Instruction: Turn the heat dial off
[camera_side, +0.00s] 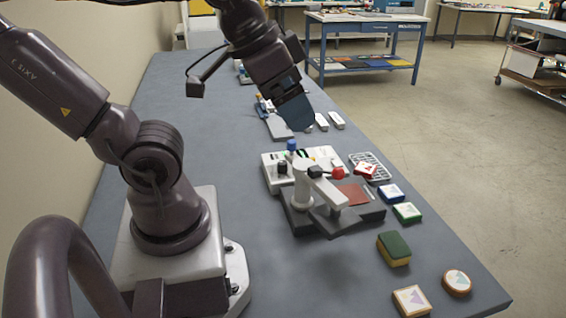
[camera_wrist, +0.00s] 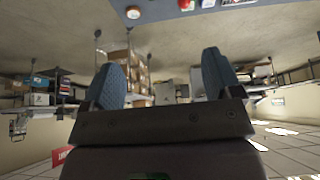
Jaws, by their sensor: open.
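A light control box (camera_side: 325,154) stands on the grey table, with a black knob (camera_side: 282,168) and a blue knob (camera_side: 291,146) on it. Which of them is the heat dial, and its setting, I cannot tell. In front of the box is a dark base (camera_side: 353,218) with a white lever arm (camera_side: 330,192) and a red plate (camera_side: 350,193). My gripper (camera_side: 296,122) hangs above and behind the box, apart from it. In the wrist view my gripper (camera_wrist: 160,85) has its two blue fingers wide apart with nothing between them.
A green-and-yellow sponge (camera_side: 394,250), a square badge (camera_side: 411,301) and a round badge (camera_side: 457,282) lie at the front right. A wire rack (camera_side: 369,166) and blue and green blocks lie right of the box. White pieces (camera_side: 336,120) lie behind. The table's left side is clear.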

